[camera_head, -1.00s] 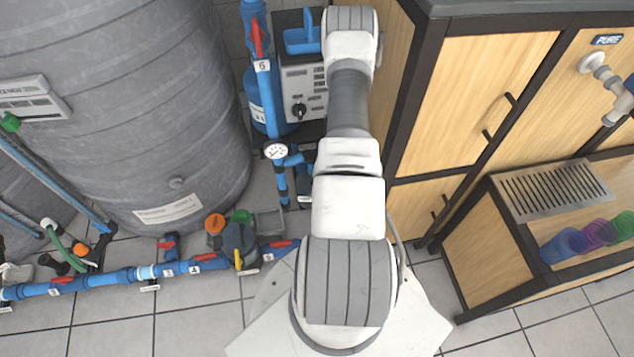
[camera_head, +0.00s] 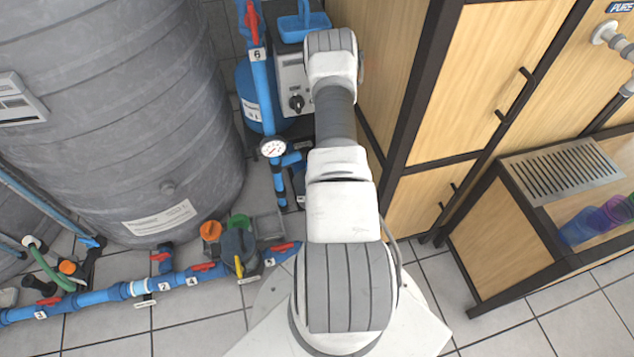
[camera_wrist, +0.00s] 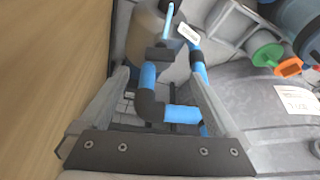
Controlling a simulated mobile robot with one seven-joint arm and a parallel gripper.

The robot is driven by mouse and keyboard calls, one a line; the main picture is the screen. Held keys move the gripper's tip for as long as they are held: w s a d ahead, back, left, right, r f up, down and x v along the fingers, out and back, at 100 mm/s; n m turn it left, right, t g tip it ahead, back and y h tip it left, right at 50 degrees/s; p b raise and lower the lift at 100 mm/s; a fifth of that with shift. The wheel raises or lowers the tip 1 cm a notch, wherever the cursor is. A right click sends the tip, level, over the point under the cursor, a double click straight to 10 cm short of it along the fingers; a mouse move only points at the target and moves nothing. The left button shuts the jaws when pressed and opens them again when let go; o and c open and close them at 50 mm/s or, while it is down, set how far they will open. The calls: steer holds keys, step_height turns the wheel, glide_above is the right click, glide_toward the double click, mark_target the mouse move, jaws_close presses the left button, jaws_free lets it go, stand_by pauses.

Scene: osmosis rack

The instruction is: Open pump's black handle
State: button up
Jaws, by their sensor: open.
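In the wrist view my gripper (camera_wrist: 158,78) is open, with its two grey fingers apart and nothing held between them. Beyond and between the fingers are blue pipes (camera_wrist: 149,76) with a black elbow (camera_wrist: 150,106). A small black piece (camera_wrist: 160,53) sits on top of the pipe; I cannot tell whether it is the pump's black handle. In the head view a black knob (camera_head: 296,103) is on the front of a grey control box (camera_head: 290,75), left of my arm. My gripper is hidden behind the arm in that view.
A large grey tank (camera_head: 120,110) stands at left. A gauge (camera_head: 273,148) and a pipe with red handles (camera_head: 252,18) rise beside the box. Wooden cabinets (camera_head: 480,80) stand close at right. Low blue pipes (camera_head: 110,293) cross the floor. In the wrist view a wooden panel (camera_wrist: 50,70) is close at left.

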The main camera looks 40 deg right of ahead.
steer(key=b+x, duration=0.2)
steer(key=x, duration=0.6)
steer(key=shift+w+b, duration=0.1)
steer(key=shift+b, duration=0.3)
steer(key=c, duration=1.4)
steer(key=shift+o, duration=0.2)
steer(key=shift+n, duration=0.4)
steer(key=shift+n+y, duration=0.5)
steer(key=shift+n, duration=0.5)
